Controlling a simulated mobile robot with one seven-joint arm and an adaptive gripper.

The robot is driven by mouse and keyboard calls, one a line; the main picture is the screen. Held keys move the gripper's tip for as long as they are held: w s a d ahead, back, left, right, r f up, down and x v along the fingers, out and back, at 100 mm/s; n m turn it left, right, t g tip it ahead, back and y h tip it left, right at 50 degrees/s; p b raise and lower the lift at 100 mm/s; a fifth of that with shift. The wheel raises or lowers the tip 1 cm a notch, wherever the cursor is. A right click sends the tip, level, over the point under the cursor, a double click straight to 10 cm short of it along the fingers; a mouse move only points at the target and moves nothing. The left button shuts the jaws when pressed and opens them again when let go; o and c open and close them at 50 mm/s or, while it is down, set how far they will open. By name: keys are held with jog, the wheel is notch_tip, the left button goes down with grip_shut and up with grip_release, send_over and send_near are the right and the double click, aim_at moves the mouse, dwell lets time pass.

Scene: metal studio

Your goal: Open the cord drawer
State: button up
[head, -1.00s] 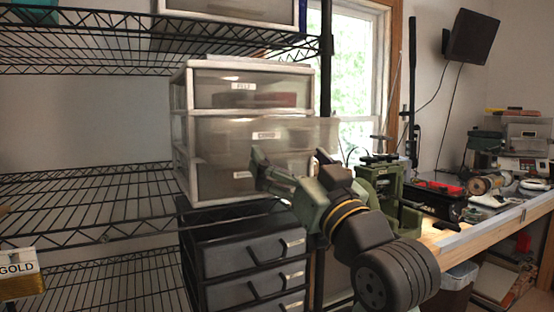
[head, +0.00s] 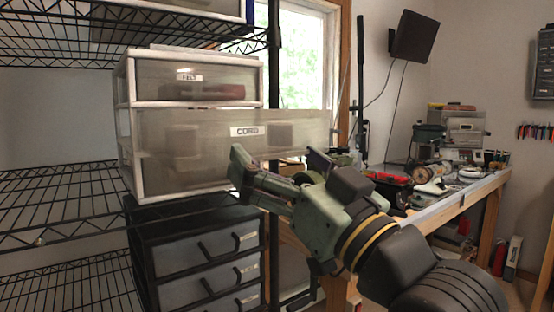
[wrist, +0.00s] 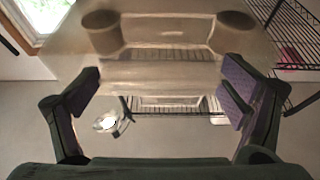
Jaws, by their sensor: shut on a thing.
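The cord drawer (head: 200,130) is a wide translucent drawer with a white CORD label. In the head view it stands out from its white-framed unit (head: 124,120), its front reaching well past the unit's right side. Dim shapes show through it. My gripper (head: 282,172) is at the lower part of the drawer front, its two fingers set wide apart. In the wrist view my gripper (wrist: 160,98) has a finger on each side, with the pale drawer (wrist: 160,60) filling the upper middle. It is shut on the drawer; the exact contact is hard to see.
The shut FELT drawer (head: 190,80) sits above. A black drawer unit (head: 140,250) stands below. Black wire shelving (head: 60,200) lies to the left. A cluttered workbench (head: 450,205) runs along the right, close behind my arm.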

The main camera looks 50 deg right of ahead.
jog(key=o, duration=1.4)
jog(key=v, duration=1.2)
